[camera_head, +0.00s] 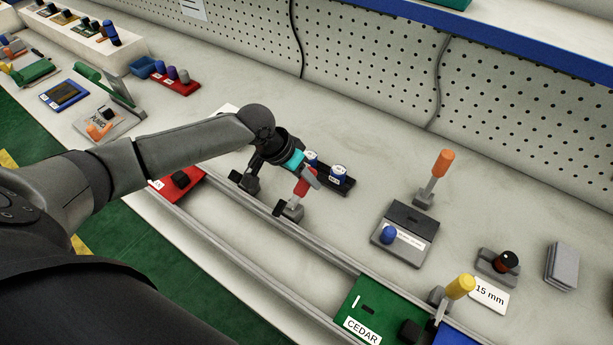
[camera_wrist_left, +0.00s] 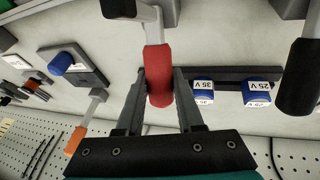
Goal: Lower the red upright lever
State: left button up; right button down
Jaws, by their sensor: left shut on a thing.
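The red lever (camera_head: 303,184) stands up from its grey base (camera_head: 290,210) beside the rail, tilted a little in the head view. Its red grip (camera_wrist_left: 158,76) fills the gap between the fingers in the left wrist view. My left gripper (camera_head: 311,176) is shut on this red grip from above and behind. In the left wrist view, the fingers of my left gripper (camera_wrist_left: 159,92) touch both sides of the grip. The lever's grey stem shows beyond the grip. My right gripper is not in view.
A black holder with blue-and-white capacitors (camera_head: 339,173) stands just right of the lever. A black-handled lever (camera_head: 246,182) is close on the left. An orange-handled lever (camera_head: 441,164) and a grey box with a blue knob (camera_head: 403,240) stand farther right. The rails (camera_head: 330,258) run along the front.

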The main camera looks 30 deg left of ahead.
pick_arm(q)
grip_shut()
dwell(0.7)
